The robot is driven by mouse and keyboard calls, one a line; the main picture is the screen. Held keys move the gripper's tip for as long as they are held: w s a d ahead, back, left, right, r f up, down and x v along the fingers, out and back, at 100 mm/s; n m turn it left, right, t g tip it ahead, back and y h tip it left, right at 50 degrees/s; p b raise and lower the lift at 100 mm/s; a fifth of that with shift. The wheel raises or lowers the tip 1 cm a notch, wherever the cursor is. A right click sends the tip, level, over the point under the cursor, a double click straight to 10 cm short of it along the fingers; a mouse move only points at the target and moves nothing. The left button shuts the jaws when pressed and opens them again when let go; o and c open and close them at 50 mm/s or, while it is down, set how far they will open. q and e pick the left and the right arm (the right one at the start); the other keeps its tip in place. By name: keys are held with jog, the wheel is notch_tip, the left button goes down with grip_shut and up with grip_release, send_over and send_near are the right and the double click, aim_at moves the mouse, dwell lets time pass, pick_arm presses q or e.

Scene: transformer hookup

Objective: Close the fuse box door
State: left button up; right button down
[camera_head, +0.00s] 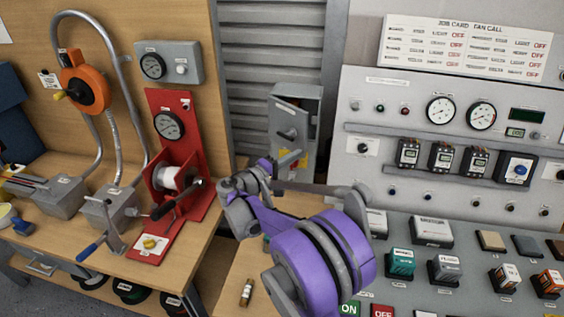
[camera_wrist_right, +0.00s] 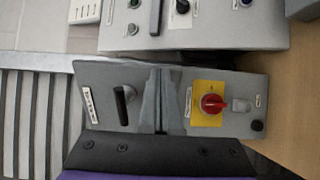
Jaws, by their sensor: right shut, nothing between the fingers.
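The fuse box (camera_head: 298,91) is a grey metal box at the back centre in the head view, against the grey shutter. Its door (camera_head: 284,112) has a dark handle; I cannot tell whether it is fully flush. In the right wrist view a grey face (camera_wrist_right: 140,82) carries a black handle (camera_wrist_right: 123,104) and a red knob (camera_wrist_right: 212,103) on a yellow plate. My right gripper (camera_head: 297,158) is shut and empty, low in front of the box. Its fingers (camera_wrist_right: 161,78) overlap the grey face between handle and knob; contact is unclear. My left gripper is not in view.
A red winch stand (camera_head: 167,130) and an orange reel (camera_head: 84,82) are on the left bench. A grey control panel (camera_head: 400,85) with gauges stands close on the right. A small fuse-like cylinder (camera_head: 246,292) lies on the front bench. My purple arm covers the centre.

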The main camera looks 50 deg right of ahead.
jog(key=shift+d, duration=0.5)
jog(key=d+n+t+b, duration=0.1)
jog(key=d+n+t, duration=0.2)
jog(key=d, duration=0.7)
jog(key=shift+w+t, duration=0.15)
jog(key=shift+t, duration=0.75)
